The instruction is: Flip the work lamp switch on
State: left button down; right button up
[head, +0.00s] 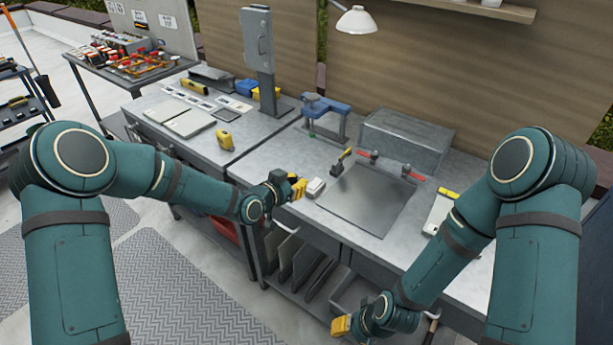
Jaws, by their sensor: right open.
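The work lamp (356,20) has a white shade on a thin arm and hangs over the back of the bench at the top of the head view. A small pale box (316,187) lies on the bench near its front edge; I cannot tell whether it is the lamp's switch. My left gripper (299,187), with yellow fingers, is just left of this box, touching or very close; its opening is too small to judge. My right gripper (341,326) is open and low, in front of the bench and below its top, away from the box.
A blue vise (326,110) and a grey case (405,138) stand behind. A yellow tape measure (225,139) is on the left bench. Shelves are under the bench.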

pick_arm(q)
jog(key=shift+f+v, duration=0.1)
jog(key=shift+v, duration=0.65)
jog(key=shift+f+v, duration=0.15)
jog(key=shift+v, duration=0.55)
jog(key=shift+s, duration=0.1)
jog(key=s+a+f+n+g+y, duration=0.1)
jog(key=s+f+n+g, duration=0.2)
jog(key=s+f, duration=0.3)
jog(key=s+a+f+n+g+y, duration=0.2)
jog(key=s+f, duration=0.5)
jog(key=s, duration=0.6)
jog(key=s+a+f+n+g+y, duration=0.1)
jog(key=s+f+n+g, duration=0.3)
jog(key=s, duration=0.5)
notch_tip(320, 180, down, 2)
jog(key=shift+s+a+f+g+y, duration=0.25)
jog(key=shift+s+a+g+y, duration=0.05)
jog(key=shift+s+a+g, duration=0.1)
jog(key=shift+w, duration=0.1)
